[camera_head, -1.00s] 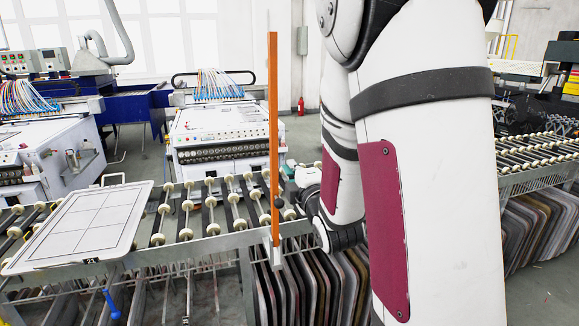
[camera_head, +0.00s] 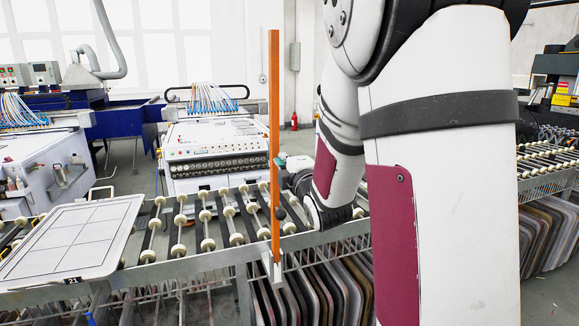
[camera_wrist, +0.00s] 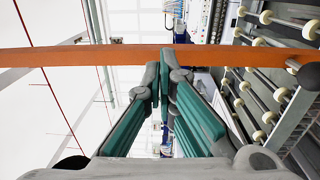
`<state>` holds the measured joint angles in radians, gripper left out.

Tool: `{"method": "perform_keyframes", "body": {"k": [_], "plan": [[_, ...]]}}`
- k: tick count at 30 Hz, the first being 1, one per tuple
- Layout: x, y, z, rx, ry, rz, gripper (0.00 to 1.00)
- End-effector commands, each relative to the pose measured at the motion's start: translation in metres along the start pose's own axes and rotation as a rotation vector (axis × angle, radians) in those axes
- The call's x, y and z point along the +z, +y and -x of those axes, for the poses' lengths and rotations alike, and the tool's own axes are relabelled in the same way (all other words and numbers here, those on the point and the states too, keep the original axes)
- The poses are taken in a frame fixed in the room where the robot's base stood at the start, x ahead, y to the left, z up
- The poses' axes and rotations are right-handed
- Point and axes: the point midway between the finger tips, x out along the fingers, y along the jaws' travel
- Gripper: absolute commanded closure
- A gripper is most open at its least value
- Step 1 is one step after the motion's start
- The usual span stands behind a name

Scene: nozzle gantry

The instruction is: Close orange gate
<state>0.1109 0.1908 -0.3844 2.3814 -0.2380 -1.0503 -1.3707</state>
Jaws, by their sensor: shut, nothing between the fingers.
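The orange gate (camera_head: 275,120) is a long, thin orange bar standing upright at the front edge of the roller conveyor. Its foot sits in a pale bracket (camera_head: 272,268). A dark round knob (camera_head: 280,213) shows beside its lower part. In the wrist view the orange bar (camera_wrist: 90,56) crosses the picture from side to side at my fingertips. My gripper (camera_wrist: 165,62) is shut with its teal fingers together and nothing between them. In the head view my gripper (camera_head: 282,176) is partly hidden behind the bar. I cannot tell whether the fingertips touch it.
The roller conveyor (camera_head: 180,225) runs behind the bar, with a framed panel (camera_head: 72,238) lying on it at the left. Several sheets (camera_head: 318,290) stand in a rack below. White machines (camera_head: 218,150) stand behind. My arm hides much of the right side.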

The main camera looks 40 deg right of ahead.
Motion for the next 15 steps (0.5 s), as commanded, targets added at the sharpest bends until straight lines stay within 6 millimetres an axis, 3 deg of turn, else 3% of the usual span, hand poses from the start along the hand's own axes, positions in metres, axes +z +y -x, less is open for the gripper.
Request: {"method": "perform_keyframes", "body": {"k": [6, 15], "plan": [[0.000, 0.001, -0.026, 0.000, 0.001, 0.002, 1.00], [0.000, 0.000, -0.036, 0.000, 0.000, 0.000, 1.00]]}}
